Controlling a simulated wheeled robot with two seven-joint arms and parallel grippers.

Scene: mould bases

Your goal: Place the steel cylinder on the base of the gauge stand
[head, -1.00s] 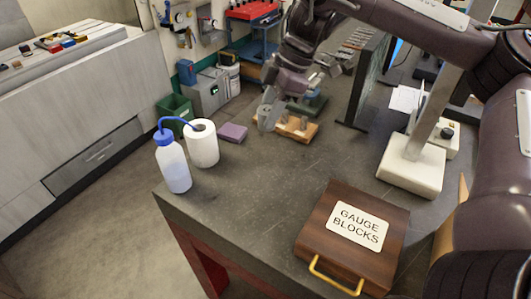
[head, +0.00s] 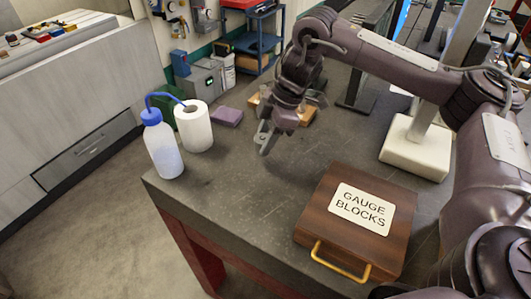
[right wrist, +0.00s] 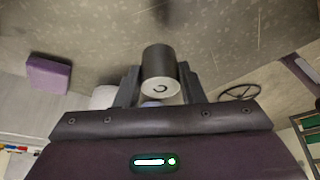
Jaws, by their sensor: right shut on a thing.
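My right gripper (head: 268,138) is shut on the steel cylinder, over the bench in the middle of the head view. In the right wrist view the steel cylinder (right wrist: 160,72) is dark-sided with a pale marked end, between the two fingers (right wrist: 158,88). In the head view the fingers mostly hide it. The gauge stand, with its cream base (head: 415,152) and upright column, stands to the right of the gripper, well apart from it. The top of the base that shows is bare. My left gripper is out of view.
A wooden gauge blocks box (head: 325,190) with a yellow handle sits at the front. A wooden holder (head: 307,116) is partly hidden behind the gripper. A blue-capped bottle (head: 163,150), white roll (head: 195,130) and purple block (head: 227,116) stand left. Bench between gripper and stand is clear.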

